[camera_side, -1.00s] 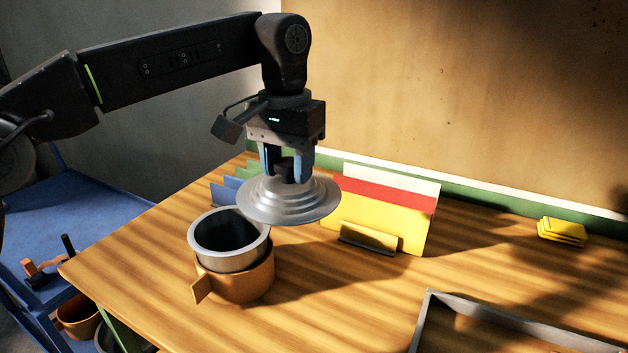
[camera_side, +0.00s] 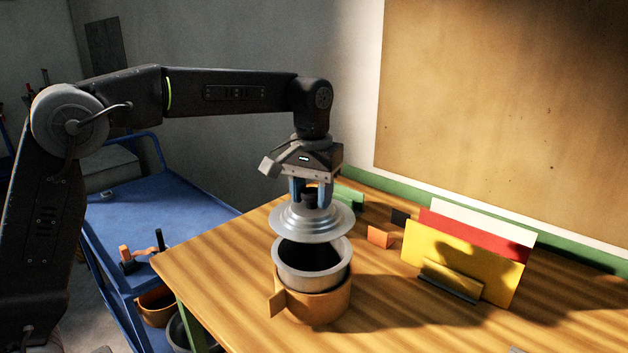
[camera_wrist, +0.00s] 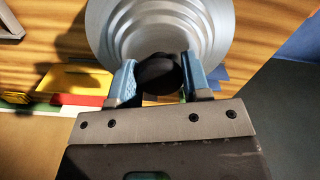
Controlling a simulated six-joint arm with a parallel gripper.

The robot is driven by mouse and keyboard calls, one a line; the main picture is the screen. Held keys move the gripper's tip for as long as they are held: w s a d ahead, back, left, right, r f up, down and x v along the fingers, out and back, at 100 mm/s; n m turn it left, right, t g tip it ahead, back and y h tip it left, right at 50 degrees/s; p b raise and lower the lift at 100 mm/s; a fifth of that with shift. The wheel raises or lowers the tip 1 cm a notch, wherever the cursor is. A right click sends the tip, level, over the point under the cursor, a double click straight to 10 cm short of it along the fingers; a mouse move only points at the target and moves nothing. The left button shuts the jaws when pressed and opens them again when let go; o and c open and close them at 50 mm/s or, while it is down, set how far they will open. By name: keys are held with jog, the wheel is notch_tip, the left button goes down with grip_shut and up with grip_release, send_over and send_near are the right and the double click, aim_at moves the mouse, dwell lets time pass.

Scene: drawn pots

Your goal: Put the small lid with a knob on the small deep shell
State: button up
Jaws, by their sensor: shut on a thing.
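The small lid (camera_side: 312,222) is a stepped grey metal disc with a dark knob. My gripper (camera_side: 311,192) is shut on the knob and holds the lid about level. In the wrist view the dark knob (camera_wrist: 158,73) sits between the blue fingertips, with the lid (camera_wrist: 110,30) beyond it. The small deep shell (camera_side: 312,280) is a grey metal pot with a dark inside, seated in a tan holder (camera_side: 318,306) with a side tab. In the side view the lid is above the shell and covers part of its far rim. The gap between them is hard to judge.
The holder stands on a striped wooden table (camera_side: 420,320). To the right is a rack of yellow, red and white sheets (camera_side: 465,255). Small orange (camera_side: 380,236) and green (camera_side: 348,197) pieces stand behind. A blue cart (camera_side: 150,215) is at the left.

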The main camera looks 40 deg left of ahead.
dwell(0.3)
jog(key=shift+f, duration=2.9)
jog(key=shift+f, duration=0.6)
jog(key=o, duration=1)
jog(key=shift+o, duration=0.2)
notch_tip(320, 180, up, 12)
jog(key=shift+r, duration=0.9)
